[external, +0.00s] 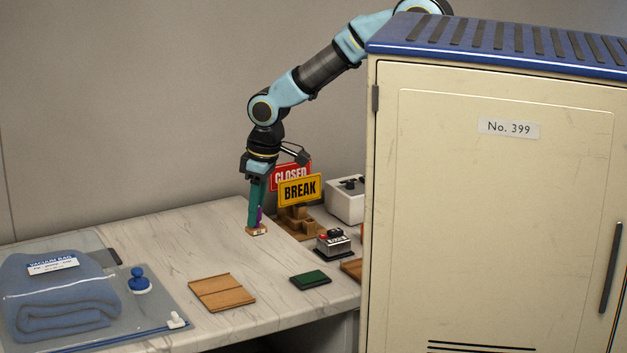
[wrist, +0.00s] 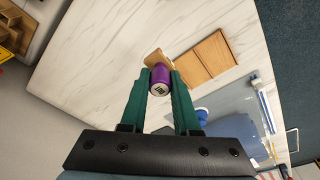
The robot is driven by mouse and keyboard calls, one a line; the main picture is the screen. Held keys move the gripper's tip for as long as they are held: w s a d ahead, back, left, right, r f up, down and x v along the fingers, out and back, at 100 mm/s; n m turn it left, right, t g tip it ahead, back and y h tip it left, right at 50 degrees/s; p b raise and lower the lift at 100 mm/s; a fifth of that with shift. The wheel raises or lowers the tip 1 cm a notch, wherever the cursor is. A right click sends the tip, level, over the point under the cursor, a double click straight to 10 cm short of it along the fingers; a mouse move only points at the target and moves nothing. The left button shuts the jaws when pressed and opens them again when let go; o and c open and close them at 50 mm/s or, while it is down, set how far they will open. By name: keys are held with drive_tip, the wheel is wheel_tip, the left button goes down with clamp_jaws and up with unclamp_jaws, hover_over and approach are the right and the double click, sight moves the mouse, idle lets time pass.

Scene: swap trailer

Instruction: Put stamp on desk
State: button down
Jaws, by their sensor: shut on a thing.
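The stamp has a purple handle and a wooden base (external: 257,230); its purple handle (wrist: 161,84) also shows in the wrist view. My gripper (external: 257,212) has its green fingers shut on the handle, one on each side. The stamp hangs base down, roughly upright, at or just above the desk. I cannot tell whether the base touches the surface. The desk (external: 165,250) has a pale marble-like top, bare around the stamp. Part of the base is hidden behind the handle in the wrist view.
A wooden board (external: 222,293), a green pad (external: 310,280) and a small black-and-silver device (external: 333,243) lie nearby. A vacuum bag (external: 60,300) fills the left. A tall locker (external: 490,200) blocks the right.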

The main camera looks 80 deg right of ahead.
drive_tip(key=shift+s+r, duration=0.1)
drive_tip(key=shift+r, duration=0.05)
drive_tip(key=shift+d, duration=0.1)
wheel_tip(320, 180, down, 9)
drive_tip(key=p, duration=0.2)
drive_tip(key=shift+p, duration=0.3)
drive_tip(key=shift+f, duration=0.35)
drive_tip(key=shift+f, duration=0.15)
drive_tip(key=shift+f, duration=0.15)
drive_tip(key=c, duration=0.6)
unclamp_jaws()
drive_tip(key=shift+c, duration=0.2)
drive_tip(key=shift+b, duration=0.3)
